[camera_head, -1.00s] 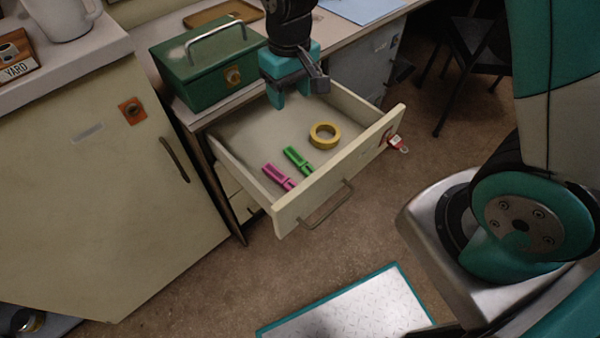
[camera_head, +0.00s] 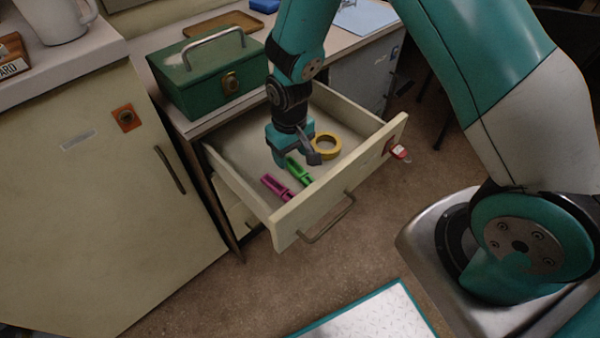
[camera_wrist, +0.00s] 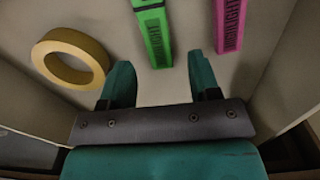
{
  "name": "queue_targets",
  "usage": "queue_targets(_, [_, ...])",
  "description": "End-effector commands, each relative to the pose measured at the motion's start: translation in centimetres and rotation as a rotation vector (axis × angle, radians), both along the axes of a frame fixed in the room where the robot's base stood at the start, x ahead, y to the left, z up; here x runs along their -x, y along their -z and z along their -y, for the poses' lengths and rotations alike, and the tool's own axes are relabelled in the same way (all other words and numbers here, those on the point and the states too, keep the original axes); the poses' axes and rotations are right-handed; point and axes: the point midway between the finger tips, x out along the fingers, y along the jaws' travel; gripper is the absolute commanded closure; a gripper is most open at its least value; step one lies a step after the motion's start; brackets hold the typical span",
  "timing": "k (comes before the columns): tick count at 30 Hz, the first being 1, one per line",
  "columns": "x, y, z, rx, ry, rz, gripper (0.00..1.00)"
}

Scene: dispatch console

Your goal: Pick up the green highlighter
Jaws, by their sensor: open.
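The green highlighter (camera_head: 299,172) lies in the open drawer (camera_head: 240,140), partly hidden by my gripper in the head view. In the wrist view the green highlighter (camera_wrist: 154,35) lies ahead of my fingertips, in line with the gap between them. My gripper (camera_head: 290,160) is open and empty, low over the drawer. The wrist view shows its two fingers (camera_wrist: 162,75) apart, with bare drawer floor between them. I cannot tell the exact height of the fingertips above the floor.
A pink highlighter (camera_head: 275,186) lies beside the green one, and a yellow tape roll (camera_head: 327,146) lies on its other side. The drawer front (camera_head: 345,180) and side walls enclose them. A green metal box (camera_head: 205,85) stands on the desk behind.

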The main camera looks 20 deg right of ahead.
Motion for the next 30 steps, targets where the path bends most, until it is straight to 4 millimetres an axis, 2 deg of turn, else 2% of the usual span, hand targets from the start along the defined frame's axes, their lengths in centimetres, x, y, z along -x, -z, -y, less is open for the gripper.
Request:
queue_targets(1, [0.0, 1.1, 0.0, 0.001, 0.000, -0.003, 0.44])
queue_targets(4, [0.0, 2.2, 0.0, 0.000, 0.000, -0.001, 0.44])
queue_targets(13, [0.0, 2.5, 0.0, 0.000, 0.000, 0.000, 0.44])
queue_targets(20, [0.0, 2.5, 0.0, 0.000, 0.000, 0.000, 0.96])
queue_targets(30, [-0.1, 2.2, 0.0, 0.000, 0.000, 0.001, 0.97])
